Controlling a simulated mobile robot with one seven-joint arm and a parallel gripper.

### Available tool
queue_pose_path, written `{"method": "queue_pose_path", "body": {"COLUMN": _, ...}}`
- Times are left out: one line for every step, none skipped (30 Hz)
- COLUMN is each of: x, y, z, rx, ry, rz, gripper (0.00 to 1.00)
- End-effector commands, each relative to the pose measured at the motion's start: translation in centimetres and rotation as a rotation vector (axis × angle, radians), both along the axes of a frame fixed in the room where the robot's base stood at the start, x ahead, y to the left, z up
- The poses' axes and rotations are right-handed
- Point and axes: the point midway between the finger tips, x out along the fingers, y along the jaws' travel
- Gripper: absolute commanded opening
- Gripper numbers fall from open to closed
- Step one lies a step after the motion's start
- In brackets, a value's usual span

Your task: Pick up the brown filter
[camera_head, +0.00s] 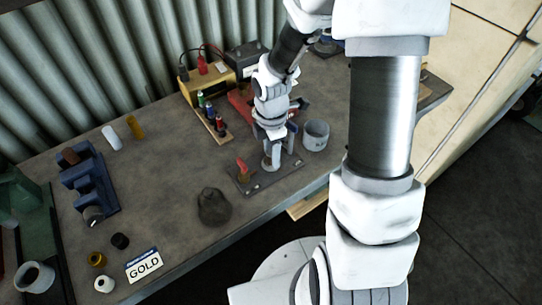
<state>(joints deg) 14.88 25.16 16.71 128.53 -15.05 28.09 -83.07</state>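A small brown cylinder (71,156), which looks like the brown filter, sits at the upper end of a blue rack (80,180) on the left of the workbench. A white cylinder (112,138) and a yellow cylinder (135,127) stand to the right of the rack. My gripper (275,140) is over the right part of the bench, pointing down, well to the right of the brown filter. Its fingers are small and partly hidden by my wrist, so I cannot tell whether they are open or shut.
Under my gripper is a dark plate (258,184) with a grey post; a grey cup (316,134) stands to its right. A dark lump (214,205), a GOLD card (144,265) and small rings lie in front. A yellow box (208,85) stands behind. The bench's middle left is clear.

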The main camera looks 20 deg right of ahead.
Motion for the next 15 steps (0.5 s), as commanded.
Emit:
{"method": "queue_pose_path", "body": {"x": 0.01, "y": 0.0, "z": 0.02, "rx": 0.0, "ry": 0.0, "rz": 0.0, "gripper": 0.37}}
{"method": "queue_pose_path", "body": {"x": 0.01, "y": 0.0, "z": 0.02, "rx": 0.0, "ry": 0.0, "rz": 0.0, "gripper": 0.32}}
{"method": "queue_pose_path", "body": {"x": 0.01, "y": 0.0, "z": 0.02, "rx": 0.0, "ry": 0.0, "rz": 0.0, "gripper": 0.25}}
{"method": "queue_pose_path", "body": {"x": 0.01, "y": 0.0, "z": 0.02, "rx": 0.0, "ry": 0.0, "rz": 0.0, "gripper": 0.19}}
{"method": "queue_pose_path", "body": {"x": 0.01, "y": 0.0, "z": 0.02, "rx": 0.0, "ry": 0.0, "rz": 0.0, "gripper": 0.14}}
{"method": "queue_pose_path", "body": {"x": 0.01, "y": 0.0, "z": 0.03, "rx": 0.0, "ry": 0.0, "rz": 0.0, "gripper": 0.07}}
{"method": "queue_pose_path", "body": {"x": 0.01, "y": 0.0, "z": 0.03, "rx": 0.0, "ry": 0.0, "rz": 0.0, "gripper": 0.01}}
{"method": "queue_pose_path", "body": {"x": 0.02, "y": 0.0, "z": 0.03, "rx": 0.0, "ry": 0.0, "rz": 0.0, "gripper": 0.0}}
{"method": "queue_pose_path", "body": {"x": 0.02, "y": 0.0, "z": 0.03, "rx": 0.0, "ry": 0.0, "rz": 0.0, "gripper": 0.0}}
{"method": "queue_pose_path", "body": {"x": 0.02, "y": 0.0, "z": 0.03, "rx": 0.0, "ry": 0.0, "rz": 0.0, "gripper": 0.0}}
{"method": "queue_pose_path", "body": {"x": 0.02, "y": 0.0, "z": 0.03, "rx": 0.0, "ry": 0.0, "rz": 0.0, "gripper": 0.0}}
{"method": "queue_pose_path", "body": {"x": 0.02, "y": 0.0, "z": 0.03, "rx": 0.0, "ry": 0.0, "rz": 0.0, "gripper": 0.0}}
{"method": "queue_pose_path", "body": {"x": 0.02, "y": 0.0, "z": 0.03, "rx": 0.0, "ry": 0.0, "rz": 0.0, "gripper": 0.0}}
{"method": "queue_pose_path", "body": {"x": 0.02, "y": 0.0, "z": 0.04, "rx": 0.0, "ry": 0.0, "rz": 0.0, "gripper": 0.0}}
{"method": "queue_pose_path", "body": {"x": 0.02, "y": 0.0, "z": 0.04, "rx": 0.0, "ry": 0.0, "rz": 0.0, "gripper": 0.0}}
